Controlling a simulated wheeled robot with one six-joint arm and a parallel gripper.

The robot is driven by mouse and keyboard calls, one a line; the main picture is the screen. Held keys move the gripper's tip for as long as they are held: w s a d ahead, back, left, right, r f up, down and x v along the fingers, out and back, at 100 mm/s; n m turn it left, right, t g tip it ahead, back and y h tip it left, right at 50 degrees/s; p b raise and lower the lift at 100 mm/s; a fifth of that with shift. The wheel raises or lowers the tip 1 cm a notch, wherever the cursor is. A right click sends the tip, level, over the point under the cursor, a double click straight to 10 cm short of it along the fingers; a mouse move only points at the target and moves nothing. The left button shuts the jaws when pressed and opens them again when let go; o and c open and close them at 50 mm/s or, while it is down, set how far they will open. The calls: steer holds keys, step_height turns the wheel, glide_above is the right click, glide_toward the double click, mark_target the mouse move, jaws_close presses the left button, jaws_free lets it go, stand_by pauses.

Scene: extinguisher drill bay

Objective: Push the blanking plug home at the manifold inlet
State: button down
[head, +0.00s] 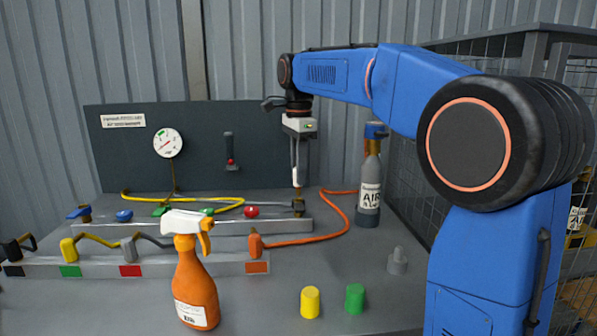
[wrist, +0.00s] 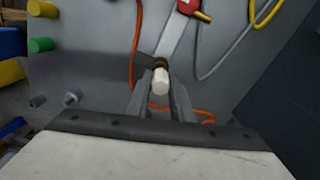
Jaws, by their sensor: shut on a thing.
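My gripper (head: 296,184) points straight down over the right end of the manifold. Its two fingers are shut on a white plug (wrist: 160,80), which shows between the fingertips in the wrist view. In the head view the fingers and the small size hide most of the plug. The manifold (head: 275,228) is a long grey bar with coloured valve knobs. At its right end, right below the fingertips, is a dark and brass fitting (head: 298,205), seemingly the inlet. I cannot tell how deep the plug sits in it.
An orange hose (head: 335,232) curves close to the right of the manifold end. A grey air cylinder (head: 370,190) stands further right. An orange spray bottle (head: 193,285), yellow (head: 310,302) and green cylinders (head: 354,298) and a grey peg (head: 397,262) stand in front.

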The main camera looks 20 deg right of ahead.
steer(key=shift+f, duration=1.95)
stand_by(1.2)
steer(key=c, duration=1.5)
jaws_free()
steer(key=shift+o, duration=0.2)
